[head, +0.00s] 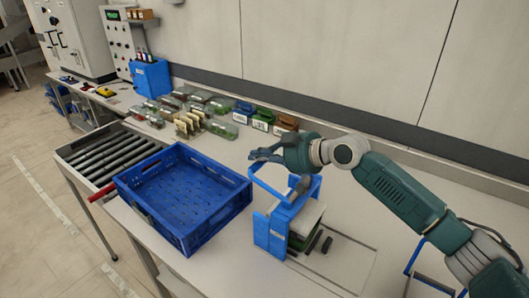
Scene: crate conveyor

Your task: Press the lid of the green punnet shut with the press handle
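A blue press (262,232) stands on the table right of the blue crate. Its blue handle frame (268,190) is raised at an angle above the press body. A dark green punnet (299,242) sits inside the press, mostly hidden by the blue frame and a pale plate above it. Whether its lid is shut cannot be seen. My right gripper (263,155) reaches in from the right, with its fingers pointing left at the upper end of the handle frame. Whether the fingers touch or close around the handle cannot be told. My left gripper is out of view.
An empty blue crate (243,200) stands left of the press, beside a roller conveyor (112,157). Several clear punnets (222,129) and colored boxes (262,120) line the back of the table, near the wall. Table space right of the press is mostly clear.

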